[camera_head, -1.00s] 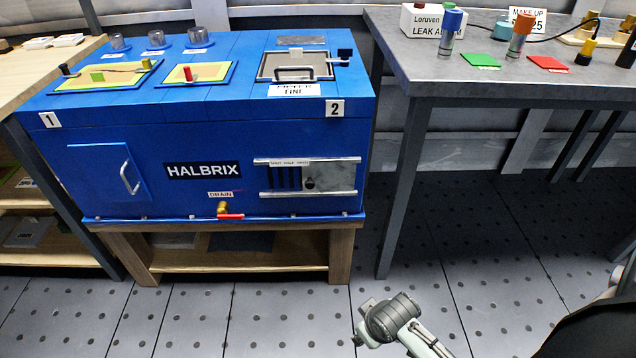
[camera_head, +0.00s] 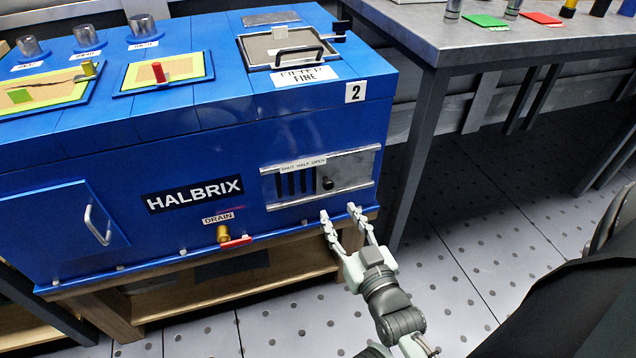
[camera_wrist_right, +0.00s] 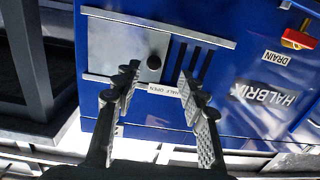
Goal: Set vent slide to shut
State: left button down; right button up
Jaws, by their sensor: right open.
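The vent slide (camera_head: 351,172) is a grey metal plate with a black knob (camera_head: 327,183), set between two rails on the front of the blue Halbrix machine. Dark slots (camera_head: 295,184) show uncovered to the left of the plate. A label (camera_head: 303,164) above the slots reads shut, half, open. My right gripper (camera_head: 343,215) is open and empty, just below and in front of the slide's lower rail. In the right wrist view the plate (camera_wrist_right: 118,45) and knob (camera_wrist_right: 155,62) appear beyond the open fingers (camera_wrist_right: 158,90), not touching them. My left gripper is out of view.
A brass drain valve with a red handle (camera_head: 236,242) sticks out low on the front, left of the slide. A door with a handle (camera_head: 97,225) is at far left.

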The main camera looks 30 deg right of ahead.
aim_at(330, 186)
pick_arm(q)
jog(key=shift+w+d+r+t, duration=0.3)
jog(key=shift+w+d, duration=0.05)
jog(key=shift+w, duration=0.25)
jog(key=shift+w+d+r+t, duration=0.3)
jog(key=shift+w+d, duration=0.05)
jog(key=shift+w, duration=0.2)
pick_arm(e)
jog(key=shift+h, duration=0.4)
jog(key=x, duration=0.2)
jog(key=r+x, duration=0.1)
jog(key=x, duration=0.4)
jog(key=shift+w+d+r, duration=0.2)
jog(key=shift+w+d, duration=0.1)
jog(key=shift+w, duration=0.05)
grip_shut()
